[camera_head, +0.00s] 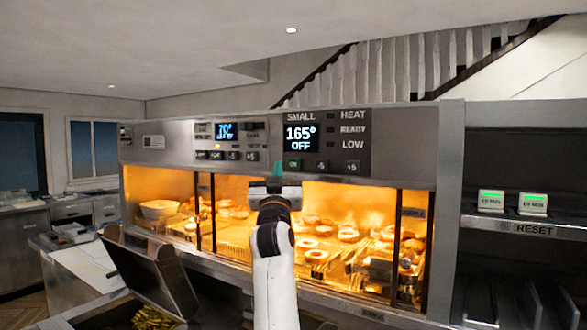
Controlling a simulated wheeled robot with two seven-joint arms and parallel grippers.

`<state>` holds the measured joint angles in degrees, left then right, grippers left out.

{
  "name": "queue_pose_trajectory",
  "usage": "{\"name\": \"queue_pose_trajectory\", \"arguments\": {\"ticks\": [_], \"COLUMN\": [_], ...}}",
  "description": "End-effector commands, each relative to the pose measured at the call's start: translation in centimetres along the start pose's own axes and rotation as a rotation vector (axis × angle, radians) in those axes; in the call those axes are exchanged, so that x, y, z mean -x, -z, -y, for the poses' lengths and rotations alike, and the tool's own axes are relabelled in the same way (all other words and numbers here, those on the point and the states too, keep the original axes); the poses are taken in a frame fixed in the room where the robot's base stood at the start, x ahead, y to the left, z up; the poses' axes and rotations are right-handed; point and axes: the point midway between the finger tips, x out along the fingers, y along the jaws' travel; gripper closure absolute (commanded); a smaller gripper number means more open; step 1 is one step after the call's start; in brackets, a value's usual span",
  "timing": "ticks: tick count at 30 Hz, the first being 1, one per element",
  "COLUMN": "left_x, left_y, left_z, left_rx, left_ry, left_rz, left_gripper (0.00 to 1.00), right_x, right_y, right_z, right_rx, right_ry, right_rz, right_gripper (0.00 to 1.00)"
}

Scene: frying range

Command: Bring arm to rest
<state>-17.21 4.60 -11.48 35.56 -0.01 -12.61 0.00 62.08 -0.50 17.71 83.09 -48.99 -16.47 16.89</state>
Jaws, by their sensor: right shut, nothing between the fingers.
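My right arm reaches up from the bottom middle toward the frying range's control panel. I cannot tell whether the fingertips touch the panel. The large display (301,138) reads 165° and OFF under the word SMALL. A smaller display (226,131) to the left reads about 70°. My left gripper is not in view.
Below the panel is a lit glass-fronted cabinet (322,215) with ring-shaped food on racks. A dark open lid (150,272) and a bin of yellow-green pieces (153,318) stand at lower left. A shelf (526,224) marked RESET with two green-screened timers is at right.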

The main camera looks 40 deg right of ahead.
Motion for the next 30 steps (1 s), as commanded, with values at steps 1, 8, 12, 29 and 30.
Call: {"name": "queue_pose_trajectory", "arguments": {"ticks": [1,8,12,29,30], "left_x": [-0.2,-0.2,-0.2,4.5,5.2], "left_y": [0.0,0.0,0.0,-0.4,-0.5], "left_z": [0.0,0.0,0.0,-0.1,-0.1], "left_rx": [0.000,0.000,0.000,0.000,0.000], "left_ry": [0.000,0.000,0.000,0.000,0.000], "left_rz": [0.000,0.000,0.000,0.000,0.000], "left_gripper": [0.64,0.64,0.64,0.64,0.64], "right_x": [0.4,0.7,0.7,-2.1,-2.5], "right_y": [-0.1,-0.5,-0.5,-4.3,-4.9], "right_z": [-0.2,-0.5,-0.5,-0.4,-0.4], "right_rx": [-0.002,0.000,0.000,0.000,-0.001], "right_ry": [-0.001,-0.001,-0.001,0.000,0.000], "right_rz": [0.000,0.000,0.000,0.001,0.001], "right_gripper": [1.00,1.00,1.00,1.00,1.00]}}
